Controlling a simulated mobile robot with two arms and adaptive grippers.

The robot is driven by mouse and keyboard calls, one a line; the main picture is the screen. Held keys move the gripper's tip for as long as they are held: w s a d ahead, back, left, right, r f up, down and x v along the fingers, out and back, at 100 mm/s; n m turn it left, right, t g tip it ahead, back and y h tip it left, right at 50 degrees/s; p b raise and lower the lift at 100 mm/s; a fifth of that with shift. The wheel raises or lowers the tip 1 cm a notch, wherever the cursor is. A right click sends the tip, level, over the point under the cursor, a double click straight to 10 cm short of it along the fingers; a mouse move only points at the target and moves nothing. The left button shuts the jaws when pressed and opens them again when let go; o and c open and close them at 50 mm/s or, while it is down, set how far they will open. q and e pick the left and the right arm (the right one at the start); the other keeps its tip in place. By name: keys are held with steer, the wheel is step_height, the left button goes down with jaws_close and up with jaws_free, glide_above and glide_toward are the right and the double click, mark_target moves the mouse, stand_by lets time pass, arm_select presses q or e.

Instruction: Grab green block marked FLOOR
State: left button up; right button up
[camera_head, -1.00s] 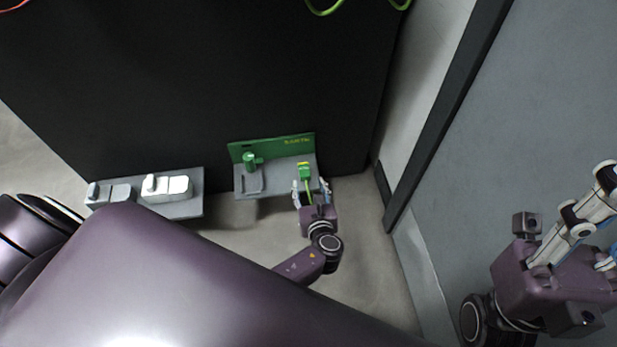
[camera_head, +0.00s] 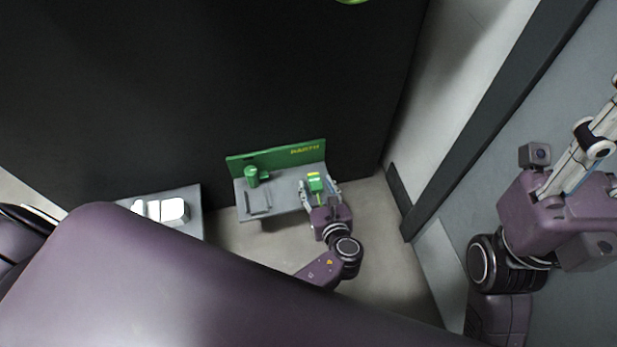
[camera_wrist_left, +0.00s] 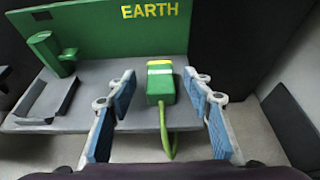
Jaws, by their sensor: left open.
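A green block (camera_wrist_left: 160,88) with a yellow and white band at its far end rests on a grey shelf (camera_wrist_left: 95,75). No word FLOOR is readable on it. A green cable runs from its near end toward me. In the head view the block (camera_head: 315,183) is small, at the shelf's right side. My left gripper (camera_wrist_left: 164,92) is open, with one blue-padded finger on each side of the block and a visible gap on both sides. The left gripper (camera_head: 320,187) also shows in the head view. My right gripper is partly cut off at the right edge of the head view.
A green back panel marked EARTH (camera_wrist_left: 115,35) stands behind the shelf. A green cylinder fitting (camera_wrist_left: 46,54) and a grey bracket (camera_wrist_left: 45,101) stand left of the block. Another grey shelf with white parts (camera_head: 172,209) is at the left. A dark wall rises behind.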

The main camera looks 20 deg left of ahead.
arm_select(q)
steer(key=shift+r, duration=0.1)
steer(key=shift+c, duration=0.6)
jaws_close()
